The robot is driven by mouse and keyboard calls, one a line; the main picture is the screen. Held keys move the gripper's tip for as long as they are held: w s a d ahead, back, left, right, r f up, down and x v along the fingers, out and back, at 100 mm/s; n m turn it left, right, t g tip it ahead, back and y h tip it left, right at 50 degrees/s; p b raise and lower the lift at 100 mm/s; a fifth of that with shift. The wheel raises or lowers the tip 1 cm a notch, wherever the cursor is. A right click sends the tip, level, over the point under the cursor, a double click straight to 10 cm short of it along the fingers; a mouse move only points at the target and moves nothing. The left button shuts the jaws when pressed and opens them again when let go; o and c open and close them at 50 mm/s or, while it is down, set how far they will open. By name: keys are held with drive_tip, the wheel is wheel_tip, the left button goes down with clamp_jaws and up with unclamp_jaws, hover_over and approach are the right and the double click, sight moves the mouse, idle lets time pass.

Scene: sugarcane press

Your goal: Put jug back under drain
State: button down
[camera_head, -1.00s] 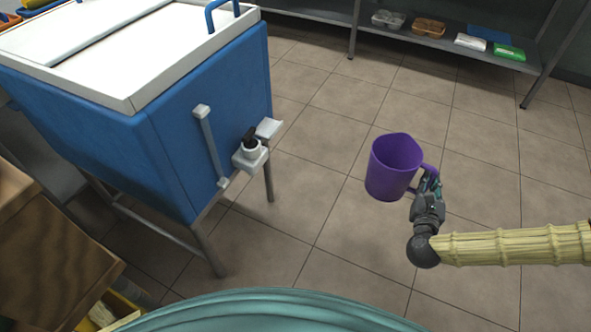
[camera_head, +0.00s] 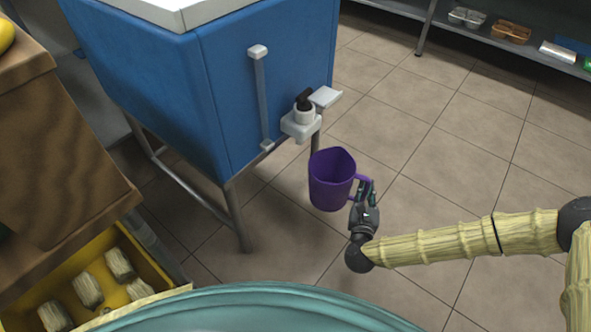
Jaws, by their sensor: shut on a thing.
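The purple jug (camera_head: 331,181) is upright in the air, its open top showing and looking empty. My gripper (camera_head: 366,190) is shut on the jug's handle, on the jug's right side. The drain (camera_head: 302,118), a white fitting with a black tap, sticks out from the side of the blue tank (camera_head: 268,80). In the picture the jug is just below and right of the drain, apart from it. I cannot tell the exact depth between them.
A small pale ledge (camera_head: 325,97) stands out beside the drain. A metal leg (camera_head: 238,215) supports the tank. A yellow crate (camera_head: 150,262) with several pale pieces and a brown wooden box (camera_head: 60,150) are at left. A shelf (camera_head: 490,45) stands at the back right. Tiled floor is clear at right.

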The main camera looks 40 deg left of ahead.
sight(328, 193)
drive_tip(key=shift+n+g+y, duration=0.3)
drive_tip(key=shift+n+y, duration=0.2)
drive_tip(key=shift+y, duration=0.4)
drive_tip(key=s+a+f, duration=0.1)
drive_tip(key=a, duration=0.2)
drive_tip(key=s+a+f+b, duration=0.1)
drive_tip(key=s+a, duration=0.1)
drive_tip(key=a, duration=0.1)
drive_tip(key=s+a+f, duration=0.1)
drive_tip(key=s+a, duration=0.1)
drive_tip(key=a, duration=0.1)
drive_tip(key=shift+a+f+b, duration=0.1)
drive_tip(key=shift+a+b, duration=0.2)
drive_tip(key=shift+a+f, duration=0.2)
wheel_tip(328, 193, down, 10)
drive_tip(key=b, duration=0.5)
drive_tip(key=shift+r+b, duration=0.2)
drive_tip(key=shift+b, duration=0.2)
drive_tip(key=shift+f, duration=0.15)
drive_tip(key=c, duration=1.4)
unclamp_jaws()
drive_tip(key=shift+c, duration=0.2)
drive_tip(key=p+v, duration=0.5)
drive_tip(key=v, duration=0.7)
